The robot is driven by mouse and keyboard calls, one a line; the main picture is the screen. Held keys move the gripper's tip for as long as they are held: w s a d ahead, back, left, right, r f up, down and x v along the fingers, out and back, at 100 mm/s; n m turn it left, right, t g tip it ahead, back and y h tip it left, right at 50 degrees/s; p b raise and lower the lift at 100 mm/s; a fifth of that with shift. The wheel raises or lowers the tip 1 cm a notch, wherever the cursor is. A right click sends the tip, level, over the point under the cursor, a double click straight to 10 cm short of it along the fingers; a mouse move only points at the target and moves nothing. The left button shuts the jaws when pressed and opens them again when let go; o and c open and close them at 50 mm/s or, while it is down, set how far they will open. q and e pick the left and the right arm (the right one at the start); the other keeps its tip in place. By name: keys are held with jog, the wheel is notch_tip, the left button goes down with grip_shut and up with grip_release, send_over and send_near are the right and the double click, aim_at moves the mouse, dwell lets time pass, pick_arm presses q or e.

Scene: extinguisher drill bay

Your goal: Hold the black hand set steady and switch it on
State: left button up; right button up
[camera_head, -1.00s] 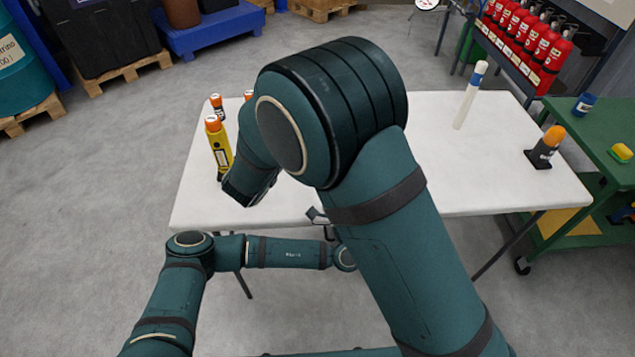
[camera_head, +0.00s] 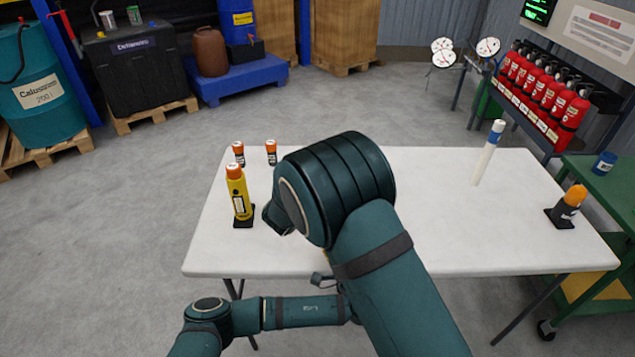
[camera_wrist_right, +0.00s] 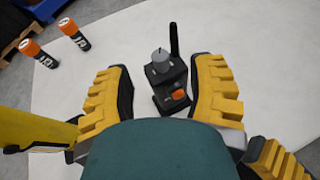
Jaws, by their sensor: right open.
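The black hand set (camera_wrist_right: 174,76), with a grey knob, an orange button and a thin black antenna, stands on the white table in the right wrist view. My right gripper (camera_wrist_right: 160,82) is open; its two yellow ribbed fingers are on either side of the hand set, with gaps showing. In the head view, my right arm hides the hand set and this gripper.
A yellow orange-capped cylinder (camera_head: 239,198) stands left on the white table (camera_head: 450,235), close beside my right gripper. Two small orange-capped items (camera_head: 238,152) (camera_head: 271,151) stand behind it. A white stick (camera_head: 487,158) and an orange-topped grey item (camera_head: 567,205) stand right.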

jog(key=shift+x, duration=2.45)
jog(key=shift+c, duration=0.5)
grip_shut()
pick_arm(q)
grip_shut()
jog(key=shift+r, duration=0.1)
